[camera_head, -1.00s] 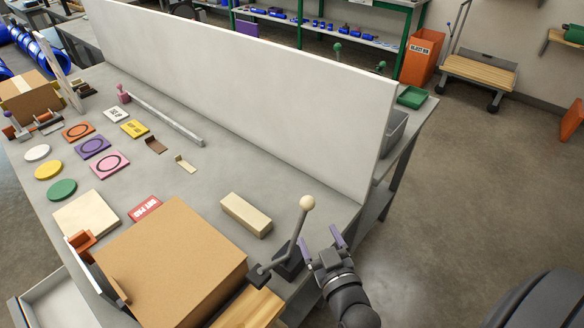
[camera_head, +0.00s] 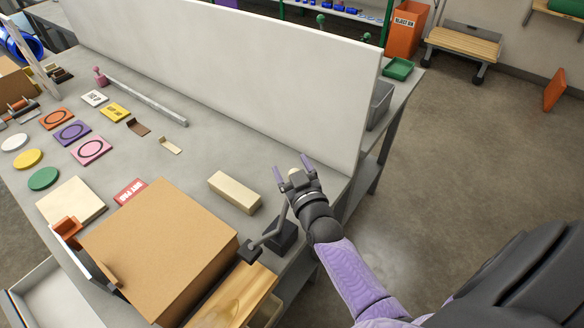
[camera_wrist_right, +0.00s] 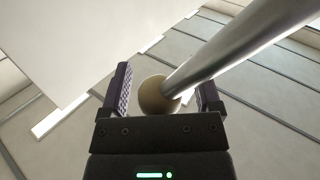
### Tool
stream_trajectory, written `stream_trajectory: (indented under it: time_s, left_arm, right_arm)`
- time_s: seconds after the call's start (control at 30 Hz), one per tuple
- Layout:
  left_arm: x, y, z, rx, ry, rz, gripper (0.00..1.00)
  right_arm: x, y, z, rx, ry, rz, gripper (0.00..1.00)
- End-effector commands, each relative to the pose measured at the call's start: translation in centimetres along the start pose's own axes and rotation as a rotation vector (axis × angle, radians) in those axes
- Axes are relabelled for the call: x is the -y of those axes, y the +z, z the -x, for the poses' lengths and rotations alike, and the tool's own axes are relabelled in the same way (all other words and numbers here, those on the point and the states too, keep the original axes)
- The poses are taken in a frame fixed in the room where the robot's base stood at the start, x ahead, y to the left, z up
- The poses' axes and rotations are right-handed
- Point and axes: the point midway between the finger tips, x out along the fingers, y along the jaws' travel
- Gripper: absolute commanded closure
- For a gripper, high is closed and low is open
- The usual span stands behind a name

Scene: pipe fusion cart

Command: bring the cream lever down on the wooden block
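The cream lever has a round cream knob (camera_head: 297,177) on a grey rod that rises from a dark base (camera_head: 283,236) at the table's right edge. In the right wrist view the knob (camera_wrist_right: 157,96) lies between the two fingers, with its rod running up to the right. My right gripper (camera_head: 292,163) is open around the knob, with gaps visible between the knob and the fingers. The wooden block is probably the pale one (camera_head: 235,192) left of the lever, lying on the table. My left gripper is not in view.
A large cardboard box (camera_head: 160,245) stands left of the lever base. A white upright panel (camera_head: 240,80) runs behind the work area. A wooden board (camera_head: 235,300) lies in front. Coloured discs and tiles lie at the far left.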

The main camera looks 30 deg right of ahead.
Motion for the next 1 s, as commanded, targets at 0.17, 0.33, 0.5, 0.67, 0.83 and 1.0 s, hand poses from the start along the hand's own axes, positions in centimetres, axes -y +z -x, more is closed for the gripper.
stream_trajectory:
  time_s: [0.17,0.33,0.5,0.67,0.83,1.0]
  left_arm:
    - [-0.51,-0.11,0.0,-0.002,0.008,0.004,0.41]
    - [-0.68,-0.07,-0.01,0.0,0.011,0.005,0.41]
    - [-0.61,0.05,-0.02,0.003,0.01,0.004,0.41]
    - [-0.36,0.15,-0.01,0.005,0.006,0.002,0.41]
    - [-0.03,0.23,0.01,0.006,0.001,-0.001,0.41]
    - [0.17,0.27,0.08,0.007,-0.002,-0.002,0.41]
  right_arm:
    - [0.0,0.01,0.02,0.0,0.0,0.0,0.59]
    - [0.0,0.01,0.03,0.0,0.0,0.0,0.95]
    - [0.01,0.01,0.04,0.0,0.0,0.0,1.0]
    - [0.01,0.02,0.04,0.0,0.0,0.0,1.0]
    - [0.11,-0.15,0.13,-0.011,0.002,0.016,1.0]
    - [0.6,-0.73,0.53,-0.05,0.01,0.077,1.0]
